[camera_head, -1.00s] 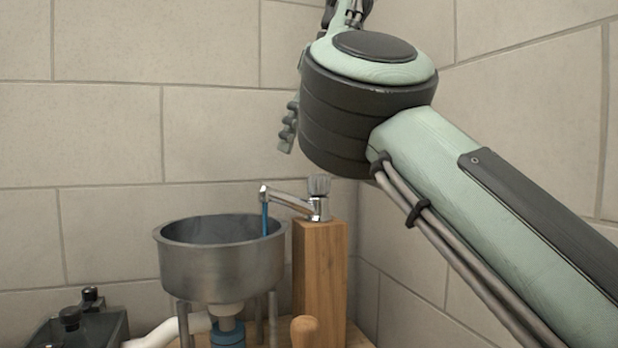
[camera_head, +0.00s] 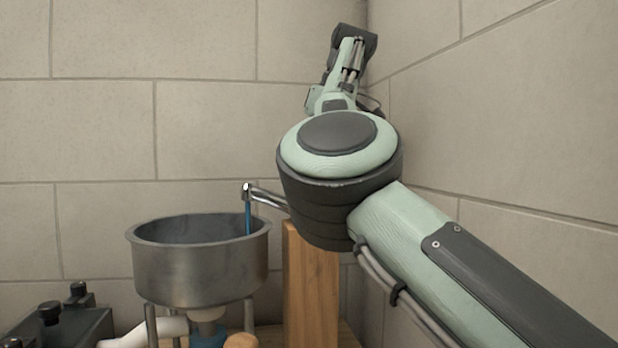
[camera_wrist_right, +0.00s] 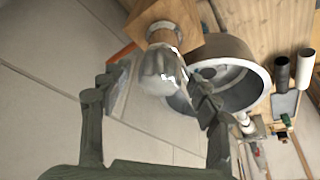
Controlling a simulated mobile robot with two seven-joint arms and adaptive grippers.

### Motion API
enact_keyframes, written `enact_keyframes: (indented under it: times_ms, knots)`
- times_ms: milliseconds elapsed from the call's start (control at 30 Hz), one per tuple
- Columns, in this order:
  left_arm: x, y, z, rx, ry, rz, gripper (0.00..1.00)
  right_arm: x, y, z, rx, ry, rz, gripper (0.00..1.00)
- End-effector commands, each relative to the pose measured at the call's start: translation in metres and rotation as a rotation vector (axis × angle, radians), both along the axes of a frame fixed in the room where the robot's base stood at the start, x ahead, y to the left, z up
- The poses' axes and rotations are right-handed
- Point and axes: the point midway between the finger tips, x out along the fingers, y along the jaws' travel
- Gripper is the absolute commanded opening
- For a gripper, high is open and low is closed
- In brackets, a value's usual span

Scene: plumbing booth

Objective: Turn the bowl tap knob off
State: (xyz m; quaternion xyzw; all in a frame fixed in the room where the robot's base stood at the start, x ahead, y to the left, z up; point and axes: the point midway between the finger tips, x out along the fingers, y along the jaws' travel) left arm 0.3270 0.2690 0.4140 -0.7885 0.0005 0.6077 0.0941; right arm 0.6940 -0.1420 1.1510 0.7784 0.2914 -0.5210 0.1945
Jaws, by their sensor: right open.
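The tap's spout (camera_head: 268,199) is chrome, and a blue stream of water (camera_head: 248,220) runs from it into the metal bowl (camera_head: 198,268). In the head view my right arm hides the tap knob. In the right wrist view the ribbed, clear-looking knob (camera_wrist_right: 160,72) stands on its chrome collar, between the fingers of my right gripper (camera_wrist_right: 158,92). The gripper is open, with a finger on either side of the knob; contact cannot be told. The bowl (camera_wrist_right: 246,88) lies behind the right finger there. My left gripper is not in view.
The tap stands on a wooden post (camera_head: 311,290) right of the bowl. A dark box with knobs (camera_head: 58,325) and a white pipe (camera_head: 150,332) are at lower left. Tiled walls (camera_head: 210,125) close off the back and right side.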

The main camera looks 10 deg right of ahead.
Motion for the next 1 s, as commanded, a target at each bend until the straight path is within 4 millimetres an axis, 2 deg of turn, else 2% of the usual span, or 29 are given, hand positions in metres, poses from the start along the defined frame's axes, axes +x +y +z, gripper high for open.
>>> enact_keyframes:
  times_ms: [267, 667, 933, 1000]
  knots:
    - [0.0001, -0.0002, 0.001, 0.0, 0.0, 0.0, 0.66, 0.0005, 0.0006, -0.0013, 0.0, -0.001, 0.0, 0.62]
    - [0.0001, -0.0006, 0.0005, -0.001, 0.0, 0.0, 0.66, 0.0004, 0.0005, -0.0013, 0.0, 0.0, 0.0, 0.12]
    - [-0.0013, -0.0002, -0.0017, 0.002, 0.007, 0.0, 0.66, 0.0006, 0.0006, -0.0026, 0.0, 0.0, -0.026, 0.12]
    - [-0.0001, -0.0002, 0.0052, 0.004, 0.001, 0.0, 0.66, 0.0007, 0.0006, -0.0032, 0.0, 0.0, -0.05, 0.12]
